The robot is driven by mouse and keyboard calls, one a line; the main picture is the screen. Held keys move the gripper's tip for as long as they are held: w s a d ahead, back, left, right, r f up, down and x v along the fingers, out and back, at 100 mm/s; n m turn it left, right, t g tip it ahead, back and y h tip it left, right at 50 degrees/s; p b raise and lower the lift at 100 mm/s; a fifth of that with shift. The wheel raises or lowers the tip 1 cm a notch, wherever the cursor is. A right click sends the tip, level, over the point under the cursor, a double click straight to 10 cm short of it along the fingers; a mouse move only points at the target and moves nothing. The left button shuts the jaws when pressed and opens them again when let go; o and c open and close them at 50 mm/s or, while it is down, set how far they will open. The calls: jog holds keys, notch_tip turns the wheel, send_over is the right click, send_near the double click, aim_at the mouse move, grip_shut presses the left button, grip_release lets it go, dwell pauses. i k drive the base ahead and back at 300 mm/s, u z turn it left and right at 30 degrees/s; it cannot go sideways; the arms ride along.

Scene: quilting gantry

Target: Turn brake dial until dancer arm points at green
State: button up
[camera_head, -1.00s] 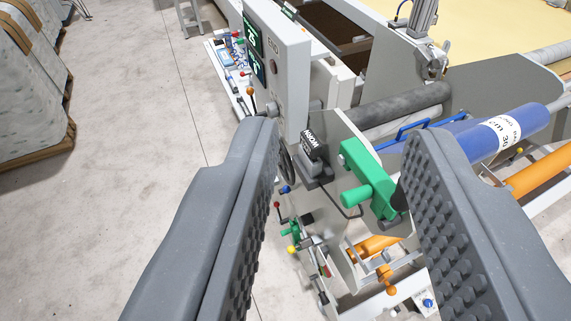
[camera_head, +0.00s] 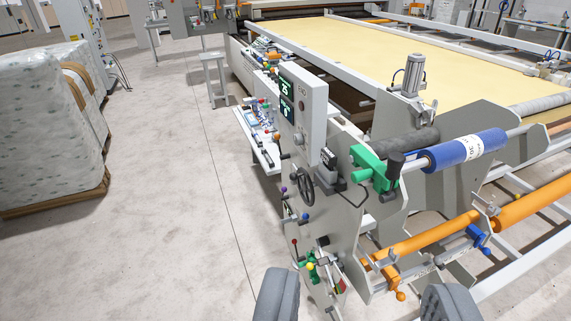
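My gripper (camera_head: 362,303) shows only as two grey fingertips at the bottom edge, wide apart with nothing between them. Beyond them stands the grey end plate of the machine (camera_head: 340,205). A black handwheel (camera_head: 306,187) is on its left side, and a black knob-like part (camera_head: 394,168) stands beside a green clamp (camera_head: 367,163) at the end of a blue roll (camera_head: 465,150). I cannot tell which is the brake dial. The dancer arm and its green mark cannot be made out surely; small green parts (camera_head: 312,270) sit low on the left.
A control box with green screens (camera_head: 303,105) rises above the plate. Orange rollers (camera_head: 430,238) with an orange-knobbed lever (camera_head: 400,295) lie low at right. A wrapped pallet load (camera_head: 50,125) stands at left. The concrete floor (camera_head: 170,220) between is clear.

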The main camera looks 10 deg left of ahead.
aim_at(298, 138)
jog(key=u, duration=0.8)
jog(key=i, duration=1.2)
jog(key=z, duration=0.4)
jog(key=i, duration=1)
jog(key=z, duration=0.6)
